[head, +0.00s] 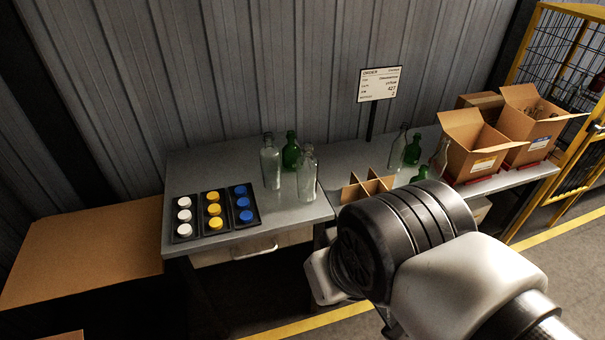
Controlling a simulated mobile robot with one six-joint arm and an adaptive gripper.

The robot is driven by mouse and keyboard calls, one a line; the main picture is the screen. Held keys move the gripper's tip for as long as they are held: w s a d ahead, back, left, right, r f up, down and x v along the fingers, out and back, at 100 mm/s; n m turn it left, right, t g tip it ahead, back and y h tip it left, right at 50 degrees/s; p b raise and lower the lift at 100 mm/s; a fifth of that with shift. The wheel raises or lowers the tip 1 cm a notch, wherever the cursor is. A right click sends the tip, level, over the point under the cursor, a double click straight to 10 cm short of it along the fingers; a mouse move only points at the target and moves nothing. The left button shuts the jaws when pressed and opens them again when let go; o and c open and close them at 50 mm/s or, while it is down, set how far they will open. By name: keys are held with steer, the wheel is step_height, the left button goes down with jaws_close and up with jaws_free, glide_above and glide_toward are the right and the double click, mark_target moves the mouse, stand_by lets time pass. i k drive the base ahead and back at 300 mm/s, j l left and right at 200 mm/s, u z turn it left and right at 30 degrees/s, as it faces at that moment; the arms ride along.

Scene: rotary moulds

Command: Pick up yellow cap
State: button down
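Yellow caps (214,210) stand in a column in the middle black tray (204,231) on the left part of the grey table. White caps (184,216) fill the column to their left and blue caps (245,203) the column to their right. My gripper (318,280) is at the lower middle, in front of the table edge and to the right of the caps, well apart from them. Its fingers are mostly hidden behind my arm, so I cannot tell its opening or whether it holds anything.
Clear bottles (270,165) and a green bottle (291,152) stand right of the trays. A cardboard divider (366,188), more bottles (412,150) and open boxes (470,146) are further right. An order sign (380,84) rises behind. A large cardboard box (85,245) is at left.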

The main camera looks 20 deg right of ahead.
mark_target(216, 224)
steer(key=i+j+u, duration=0.4)
steer(key=i+u, duration=0.2)
steer(key=i, duration=0.15)
steer(key=i+u, duration=0.3)
steer(key=i+j, duration=0.05)
